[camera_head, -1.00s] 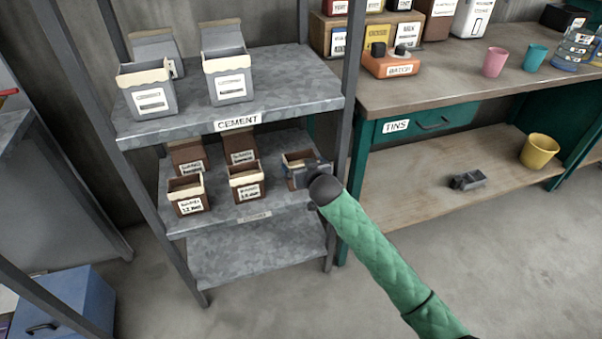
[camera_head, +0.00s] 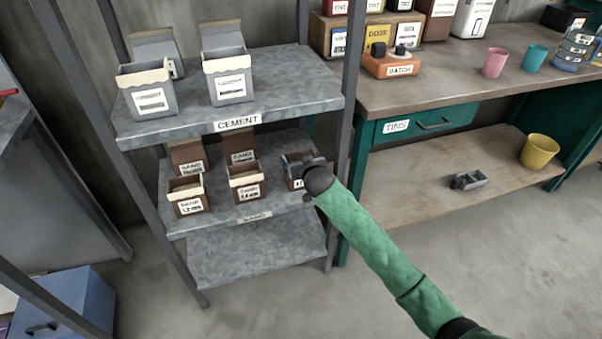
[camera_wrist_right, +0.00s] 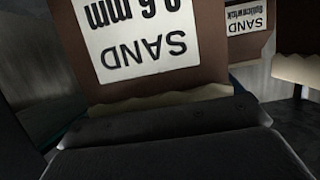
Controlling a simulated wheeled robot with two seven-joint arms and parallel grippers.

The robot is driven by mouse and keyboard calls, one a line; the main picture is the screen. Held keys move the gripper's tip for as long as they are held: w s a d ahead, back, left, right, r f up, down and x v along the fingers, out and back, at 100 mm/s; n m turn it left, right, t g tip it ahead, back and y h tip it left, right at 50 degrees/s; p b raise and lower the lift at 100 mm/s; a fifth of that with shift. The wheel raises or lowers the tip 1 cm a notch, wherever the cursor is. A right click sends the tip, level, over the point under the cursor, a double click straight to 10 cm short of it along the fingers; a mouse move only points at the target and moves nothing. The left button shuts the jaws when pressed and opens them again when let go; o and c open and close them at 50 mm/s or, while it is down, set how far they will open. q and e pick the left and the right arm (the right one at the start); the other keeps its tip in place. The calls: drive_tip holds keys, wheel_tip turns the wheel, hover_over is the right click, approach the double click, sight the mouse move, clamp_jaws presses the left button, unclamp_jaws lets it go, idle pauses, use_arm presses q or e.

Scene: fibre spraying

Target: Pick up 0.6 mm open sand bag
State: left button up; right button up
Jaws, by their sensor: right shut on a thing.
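The 0.6 mm sand bag (camera_wrist_right: 150,45) is a brown open bag with a white label. In the right wrist view its label reads upside down, close in front of the dark jaws. In the head view the bag (camera_head: 287,172) is at the right end of the middle shelf (camera_head: 237,218), mostly hidden behind my right gripper (camera_head: 302,167). My right gripper is shut on the bag at its upper rim. Whether the bag touches the shelf I cannot tell. My left gripper is in neither view.
Other brown sand bags (camera_head: 187,196) (camera_head: 245,182) stand to the left on the same shelf. Grey cement bags (camera_head: 229,77) stand on the shelf above. A rack post (camera_head: 343,130) is close on the right, beside the workbench (camera_head: 450,75).

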drive_tip(key=shift+r, duration=0.25)
wheel_tip(320, 180, up, 9)
drive_tip(key=shift+r, duration=0.2)
idle(1.0)
drive_tip(key=shift+r, duration=0.1)
